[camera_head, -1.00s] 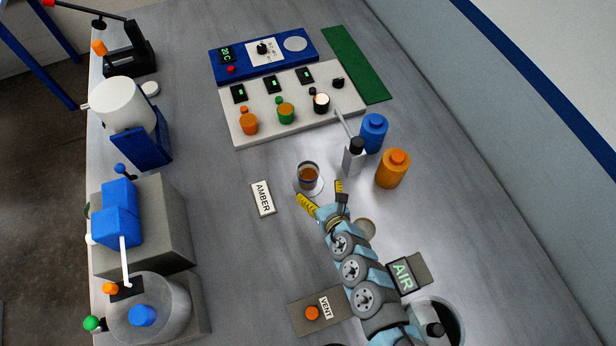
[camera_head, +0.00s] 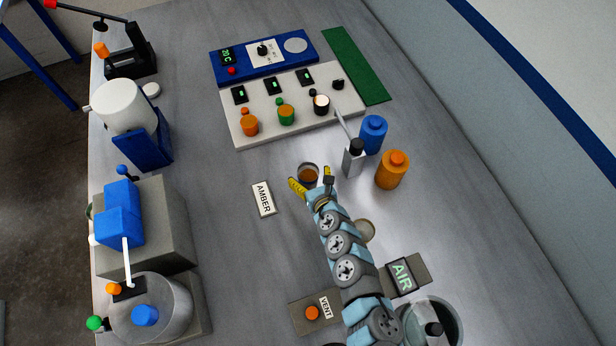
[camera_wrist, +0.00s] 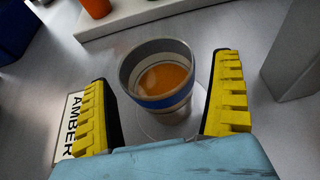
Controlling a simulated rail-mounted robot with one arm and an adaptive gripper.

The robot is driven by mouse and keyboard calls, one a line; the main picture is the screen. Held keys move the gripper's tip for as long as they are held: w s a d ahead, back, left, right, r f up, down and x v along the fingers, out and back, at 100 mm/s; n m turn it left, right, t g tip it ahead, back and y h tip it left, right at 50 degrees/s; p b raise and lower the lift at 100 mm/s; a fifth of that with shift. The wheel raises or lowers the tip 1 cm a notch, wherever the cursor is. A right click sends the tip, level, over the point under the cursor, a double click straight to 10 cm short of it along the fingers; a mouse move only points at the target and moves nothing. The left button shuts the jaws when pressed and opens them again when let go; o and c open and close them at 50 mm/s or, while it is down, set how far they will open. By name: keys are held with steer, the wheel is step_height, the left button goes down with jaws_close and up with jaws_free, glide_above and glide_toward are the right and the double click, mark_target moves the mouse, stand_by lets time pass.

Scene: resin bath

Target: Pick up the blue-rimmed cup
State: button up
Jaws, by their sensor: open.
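The blue-rimmed cup (camera_wrist: 157,78) stands upright in the wrist view, with amber liquid inside, a grey rim and a blue band around its side. It sits on a pale round disc (camera_wrist: 160,124). In the head view the cup (camera_head: 308,172) is partly hidden by my gripper. My gripper (camera_wrist: 163,105) is open and empty, its yellow ridged fingers to the left and right of the cup's near side. I cannot tell whether either finger touches the cup. In the head view my gripper (camera_head: 310,181) reaches the cup from the front.
The AMBER label (camera_head: 264,198) lies left of the cup. Bare table shows left of my arm.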

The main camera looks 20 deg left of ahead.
steer(key=shift+w+a+f, duration=0.3)
steer(key=shift+w+a, duration=0.15)
steer(key=shift+a, duration=0.05)
steer(key=c, duration=1.1)
steer(key=shift+r, duration=0.15)
steer(key=shift+c, duration=0.2)
